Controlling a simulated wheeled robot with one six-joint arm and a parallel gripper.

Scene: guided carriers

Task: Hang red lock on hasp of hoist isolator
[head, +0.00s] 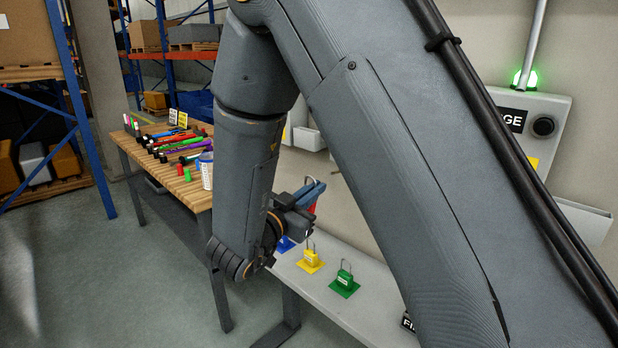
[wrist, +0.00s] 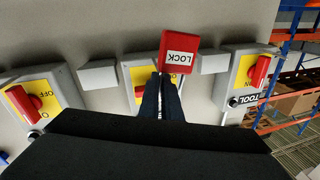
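My gripper (head: 312,190) is in front of the wall panel, above the shelf. In the wrist view its two dark fingers (wrist: 163,90) are close together at the red lock (wrist: 180,42), which has a white LOCK label. The red lock also shows in the head view (head: 312,207), partly hidden by the fingers. The fingers appear shut on its shackle. Behind the fingers is a grey isolator (wrist: 128,74) with a yellow plate and red handle, mostly hidden. Its name plate and hasp cannot be made out, so I cannot tell whether it is the hoist isolator.
Another isolator (wrist: 30,100) is at left, and one (wrist: 250,66) labelled TOOL at right. Yellow (head: 311,258), green (head: 345,279) and blue (head: 285,244) locks stand on the shelf (head: 325,296). A wooden bench (head: 190,190) with pens stands at left.

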